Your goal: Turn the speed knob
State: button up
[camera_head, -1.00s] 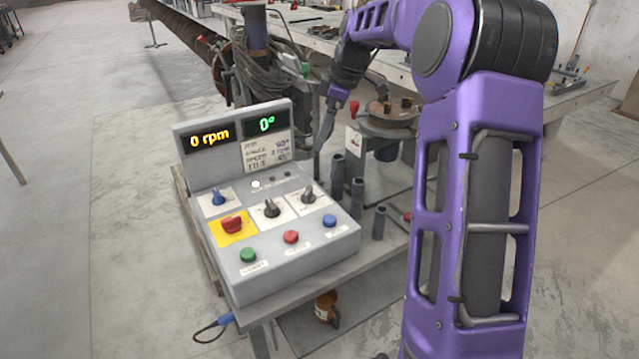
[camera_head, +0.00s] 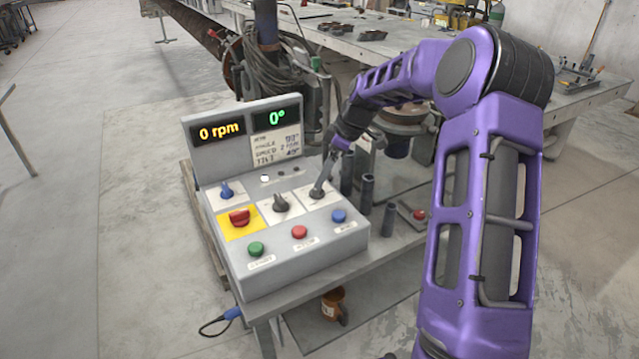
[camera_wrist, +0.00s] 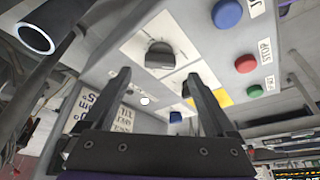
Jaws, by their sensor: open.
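The grey control box (camera_head: 300,262) carries a blue knob (camera_head: 226,190), a red knob on a yellow plate (camera_head: 239,216), a middle black knob (camera_head: 280,204) and a right black knob (camera_head: 316,194). I cannot read which one is labelled speed. My gripper (camera_head: 323,180) is open at the right black knob, partly covering it in the head view. In the wrist view, a black knob (camera_wrist: 159,56) on a white plate lies just beyond and between the two parted fingertips (camera_wrist: 158,75). Contact cannot be made out.
The displays (camera_head: 246,124) read 0 rpm and 0°. Green (camera_head: 256,249), red (camera_head: 299,232) and blue (camera_head: 338,216) buttons line the box's front. Dark upright tubes (camera_head: 366,190) stand close to its right. A cable bundle (camera_head: 275,68) hangs behind.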

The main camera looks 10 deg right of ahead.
jog(key=shift+x, duration=2.2)
jog(key=shift+c, duration=0.3)
jog(key=c, duration=1.3)
